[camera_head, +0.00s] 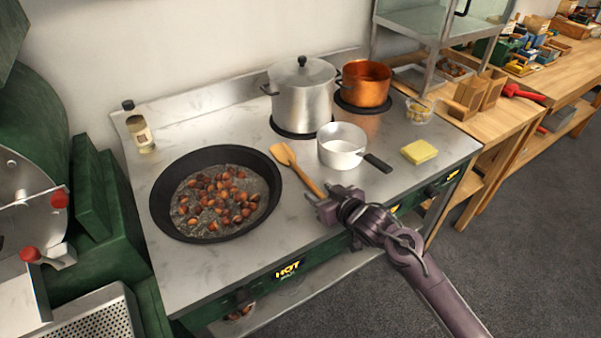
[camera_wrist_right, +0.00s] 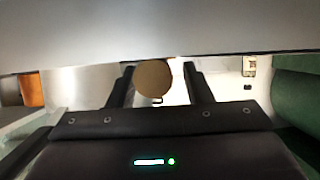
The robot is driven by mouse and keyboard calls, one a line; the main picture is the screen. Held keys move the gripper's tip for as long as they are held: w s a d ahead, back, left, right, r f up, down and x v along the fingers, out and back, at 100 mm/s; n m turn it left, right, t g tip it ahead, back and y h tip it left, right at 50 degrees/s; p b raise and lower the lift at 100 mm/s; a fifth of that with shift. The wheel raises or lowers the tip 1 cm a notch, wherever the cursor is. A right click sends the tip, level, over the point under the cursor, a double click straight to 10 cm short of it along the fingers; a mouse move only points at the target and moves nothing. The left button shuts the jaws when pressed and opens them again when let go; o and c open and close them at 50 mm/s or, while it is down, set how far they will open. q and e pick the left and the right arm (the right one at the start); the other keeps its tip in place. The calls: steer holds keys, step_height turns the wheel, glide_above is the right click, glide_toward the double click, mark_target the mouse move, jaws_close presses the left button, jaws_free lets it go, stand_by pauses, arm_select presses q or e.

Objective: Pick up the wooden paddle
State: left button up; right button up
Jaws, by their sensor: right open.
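The wooden paddle (camera_head: 287,157) lies on the stove top in the head view, between the black pan and the small white saucepan, its handle pointing toward the front edge. My right gripper (camera_head: 326,204) is at the handle's near end, at the stove's front edge. In the right wrist view, a round tan shape (camera_wrist_right: 153,79), apparently the handle end, shows between the two dark, spread fingers. The right gripper is open; whether its fingers touch the handle cannot be told. My left gripper is not in view.
A black pan (camera_head: 161,207) of chestnuts is left of the paddle. The small saucepan (camera_head: 343,138) is close on its right, its dark handle toward my right arm. A steel pot (camera_head: 303,100) and copper pot (camera_head: 366,84) stand behind. A yellow sponge (camera_head: 419,151) lies at right.

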steer(key=shift+c, duration=0.2)
jaws_close()
steer(key=shift+r, duration=0.15)
